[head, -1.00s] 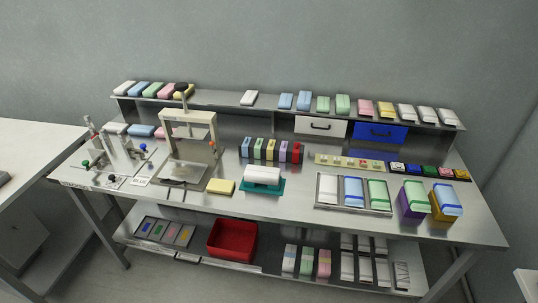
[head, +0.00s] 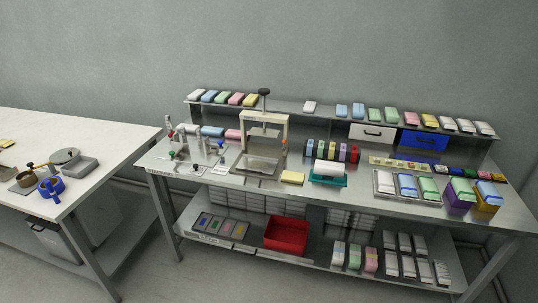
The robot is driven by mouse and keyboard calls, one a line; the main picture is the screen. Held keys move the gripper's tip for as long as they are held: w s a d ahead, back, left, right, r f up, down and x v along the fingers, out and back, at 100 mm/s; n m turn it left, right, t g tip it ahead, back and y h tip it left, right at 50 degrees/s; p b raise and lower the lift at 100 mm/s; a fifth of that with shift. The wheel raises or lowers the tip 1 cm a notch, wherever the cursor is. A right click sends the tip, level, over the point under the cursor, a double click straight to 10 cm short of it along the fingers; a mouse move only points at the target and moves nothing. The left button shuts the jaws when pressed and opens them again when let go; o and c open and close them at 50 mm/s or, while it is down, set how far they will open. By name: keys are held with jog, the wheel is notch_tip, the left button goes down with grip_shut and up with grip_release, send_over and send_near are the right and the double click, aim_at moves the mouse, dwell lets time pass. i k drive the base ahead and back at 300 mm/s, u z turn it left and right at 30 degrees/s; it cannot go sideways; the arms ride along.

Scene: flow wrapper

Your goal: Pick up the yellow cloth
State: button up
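A small yellow cloth (head: 292,178) lies flat on the steel bench (head: 345,203) near its front edge in the head view. It sits just right of the press frame's base and left of a teal holder (head: 328,180) with a white roll on it. Nothing covers it. Another yellow piece (head: 250,100) lies at the end of a row of folded pieces on the raised shelf. My gripper is not in view.
A press frame (head: 264,119) stands behind and left of the cloth. A white table (head: 75,140) with a pan and a blue item stands at the left, with a floor gap between. A red bin (head: 286,235) sits on the lower shelf.

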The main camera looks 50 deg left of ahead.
aim_at(298, 177)
jog(key=k, duration=0.3)
jog(key=u, duration=1.55)
jog(key=i, duration=0.3)
jog(key=u, duration=0.1)
